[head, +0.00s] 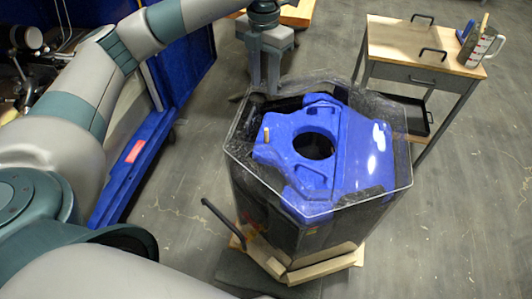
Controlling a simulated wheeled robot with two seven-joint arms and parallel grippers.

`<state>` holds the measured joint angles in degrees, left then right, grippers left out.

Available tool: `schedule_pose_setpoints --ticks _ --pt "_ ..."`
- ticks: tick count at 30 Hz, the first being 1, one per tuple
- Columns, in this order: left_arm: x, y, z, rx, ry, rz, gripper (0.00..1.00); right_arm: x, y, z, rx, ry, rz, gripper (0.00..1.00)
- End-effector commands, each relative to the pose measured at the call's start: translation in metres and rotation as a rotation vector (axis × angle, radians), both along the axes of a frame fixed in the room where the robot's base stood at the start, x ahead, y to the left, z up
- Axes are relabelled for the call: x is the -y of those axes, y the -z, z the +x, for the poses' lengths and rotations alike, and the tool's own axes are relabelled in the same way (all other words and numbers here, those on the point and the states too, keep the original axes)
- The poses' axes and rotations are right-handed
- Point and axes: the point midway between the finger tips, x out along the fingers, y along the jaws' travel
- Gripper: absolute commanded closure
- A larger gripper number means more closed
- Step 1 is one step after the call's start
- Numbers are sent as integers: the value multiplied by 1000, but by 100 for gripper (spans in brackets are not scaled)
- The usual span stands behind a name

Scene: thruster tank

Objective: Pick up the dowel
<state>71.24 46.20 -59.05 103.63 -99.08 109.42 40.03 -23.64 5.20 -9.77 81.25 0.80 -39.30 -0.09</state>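A short tan wooden peg, which looks like the dowel (266,135), stands on the left edge of a blue moulded part (345,150). The blue part has a round dark hole and sits in the top of a dark tank with a clear, angular rim (236,152). My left arm comes in from the left and reaches over the top. My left gripper (264,76) points down behind the tank, beyond the dowel and apart from it. Its fingers look spread, with nothing seen between them. My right gripper is not in view.
A wood-topped metal table (405,42) with black handles stands at the back right, bearing a clear measuring jug (480,48). Blue panels (185,75) stand at left. Wooden blocks (325,265) lie at the tank's base. The floor right of the tank is clear.

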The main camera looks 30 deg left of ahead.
Motion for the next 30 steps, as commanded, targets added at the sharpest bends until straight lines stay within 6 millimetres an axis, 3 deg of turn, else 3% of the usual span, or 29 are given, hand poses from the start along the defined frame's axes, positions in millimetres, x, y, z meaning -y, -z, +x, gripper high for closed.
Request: schedule_pose_setpoints --ticks 6,23,30 --pt "0 22 0 0 0 0 67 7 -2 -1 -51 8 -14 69" --pt "0 27 0 0 0 0 67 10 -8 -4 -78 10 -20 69" --pt "0 48 -1 -3 0 1 67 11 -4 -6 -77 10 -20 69"
